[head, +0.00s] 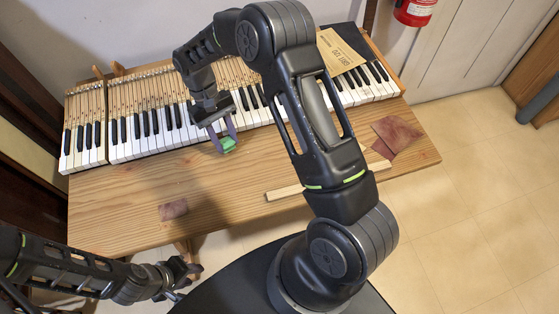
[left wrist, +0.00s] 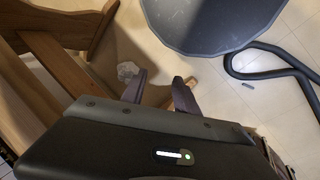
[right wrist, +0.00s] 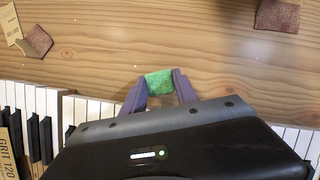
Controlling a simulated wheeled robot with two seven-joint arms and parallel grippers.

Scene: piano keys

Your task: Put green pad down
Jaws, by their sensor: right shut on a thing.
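The green pad (head: 228,144) is a small block over the bare wood just in front of the piano keys (head: 148,125). My right gripper (head: 222,136) is shut on it. In the right wrist view the green pad (right wrist: 160,84) sits between the two purple fingertips of my right gripper (right wrist: 160,88), with wood behind it. I cannot tell whether the pad touches the wood. My left gripper (head: 188,271) is low at the left, off the table's front edge. In the left wrist view my left gripper (left wrist: 159,82) is open and empty above the floor.
The wooden table (head: 120,210) has free room in front of the keys. A brown sanding piece (head: 173,210) lies front left, reddish sheets (head: 397,133) at right. A wooden strip (head: 285,192) lies near the front edge. A grit sheet (head: 340,52) rests on the keyboard.

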